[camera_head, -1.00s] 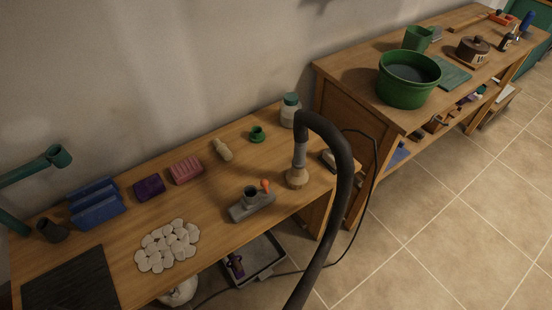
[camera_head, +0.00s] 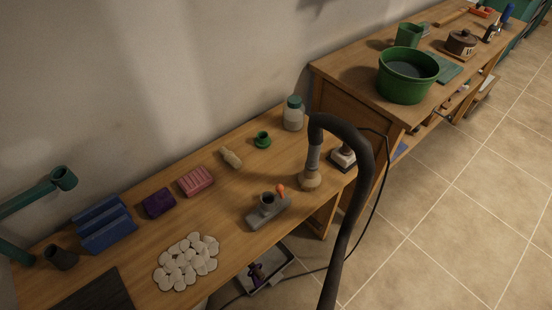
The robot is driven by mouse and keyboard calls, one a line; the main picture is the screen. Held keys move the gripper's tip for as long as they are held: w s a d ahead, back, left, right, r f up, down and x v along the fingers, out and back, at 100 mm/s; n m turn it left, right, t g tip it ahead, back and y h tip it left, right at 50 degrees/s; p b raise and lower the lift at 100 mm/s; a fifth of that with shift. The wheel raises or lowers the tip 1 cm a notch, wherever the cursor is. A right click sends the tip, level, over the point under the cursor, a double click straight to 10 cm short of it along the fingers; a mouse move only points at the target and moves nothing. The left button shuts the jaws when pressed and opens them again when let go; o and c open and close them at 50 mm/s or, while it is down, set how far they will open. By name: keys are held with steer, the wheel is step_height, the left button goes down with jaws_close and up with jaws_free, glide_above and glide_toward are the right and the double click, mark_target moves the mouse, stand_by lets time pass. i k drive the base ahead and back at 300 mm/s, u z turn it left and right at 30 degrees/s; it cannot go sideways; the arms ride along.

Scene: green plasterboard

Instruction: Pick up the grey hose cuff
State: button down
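The grey hose cuff (camera_head: 313,158) is a short grey sleeve at the end of a thick black hose (camera_head: 357,200). It stands nearly upright near the right end of the lower wooden bench (camera_head: 215,240). A tan round nozzle (camera_head: 309,181) sits below the cuff, on or just above the bench top. The hose arches over from the cuff and runs down past the bench's front edge to the bottom of the picture. My gripper is not in view.
White discs (camera_head: 187,264) lie front left. A taller bench (camera_head: 340,85) with a green basin (camera_head: 406,85) stands right. Tiled floor (camera_head: 460,220) is free.

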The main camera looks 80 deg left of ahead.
mark_target(312, 164)
steer(key=z, duration=0.25)
steer(key=k, duration=0.2)
steer(key=u, duration=1.6)
steer(key=k, duration=0.3)
steer(key=u, duration=1.95)
